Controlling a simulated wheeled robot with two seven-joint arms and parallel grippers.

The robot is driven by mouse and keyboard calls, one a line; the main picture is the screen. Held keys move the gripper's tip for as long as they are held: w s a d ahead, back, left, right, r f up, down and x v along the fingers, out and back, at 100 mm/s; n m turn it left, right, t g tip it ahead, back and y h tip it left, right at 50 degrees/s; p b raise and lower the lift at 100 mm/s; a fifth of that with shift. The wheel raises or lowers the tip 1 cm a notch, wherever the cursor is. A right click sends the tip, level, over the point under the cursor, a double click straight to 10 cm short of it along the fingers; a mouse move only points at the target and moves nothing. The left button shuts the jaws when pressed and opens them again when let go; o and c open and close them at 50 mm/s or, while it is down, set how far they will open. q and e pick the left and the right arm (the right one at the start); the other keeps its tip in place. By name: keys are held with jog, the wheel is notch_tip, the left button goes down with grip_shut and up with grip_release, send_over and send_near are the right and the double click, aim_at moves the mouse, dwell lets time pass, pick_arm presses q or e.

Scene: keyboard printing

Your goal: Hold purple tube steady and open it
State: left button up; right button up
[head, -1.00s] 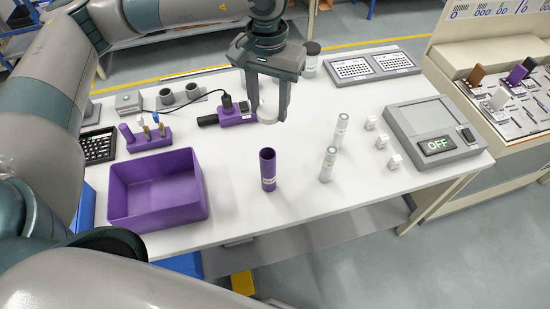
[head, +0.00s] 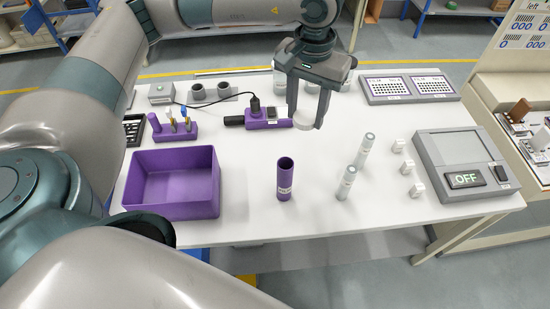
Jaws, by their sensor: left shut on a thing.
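The purple tube (head: 284,180) stands upright on the white table with a dark open top and a small pale label. My left gripper (head: 307,115) is behind it and a little to its right, apart from it, with the fingers pointing down. It is shut on a white round piece (head: 304,121), partly hidden by the fingers; I cannot tell exactly what this piece is. My right gripper is not in view.
A purple bin (head: 170,212) is left of the tube. Two pale tubes (head: 355,165) and several white cubes (head: 407,167) are to its right, before a grey box reading OFF (head: 465,180). Behind are a purple device (head: 265,120) and a purple rack (head: 178,134).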

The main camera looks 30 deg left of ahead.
pick_arm(q)
jog(key=f+n, duration=0.1)
jog(key=n, duration=0.1)
jog(key=d+f+n, duration=0.1)
jog(key=n, duration=0.2)
jog(key=shift+d+f+b, duration=0.15)
jog(key=shift+f+b, duration=0.2)
jog(key=s+d+f+m+b, duration=0.1)
jog(key=f+m, duration=0.4)
jog(key=m, duration=0.6)
jog(key=s+d+f+m+b, duration=0.1)
jog(key=d+f+m, duration=0.3)
jog(key=m, duration=0.7)
jog(key=s+d+f+m+b, duration=0.1)
jog(key=f+m, duration=0.5)
jog(key=m, duration=0.6)
jog(key=shift+s+d+f+b, duration=0.3)
jog(key=shift+d+b, duration=0.55)
jog(key=shift+d, duration=0.3)
jog(key=shift+w, duration=0.1)
jog(key=w+a+f, duration=0.2)
jog(key=a, duration=0.1)
jog(key=w+a+f+p, duration=0.1)
jog(key=w+a+f, duration=0.1)
jog(key=w+a, duration=0.1)
jog(key=w+a+f+p, duration=0.1)
jog(key=w+a+f, duration=0.1)
jog(key=a+f, duration=0.1)
jog(key=shift+w, duration=0.2)
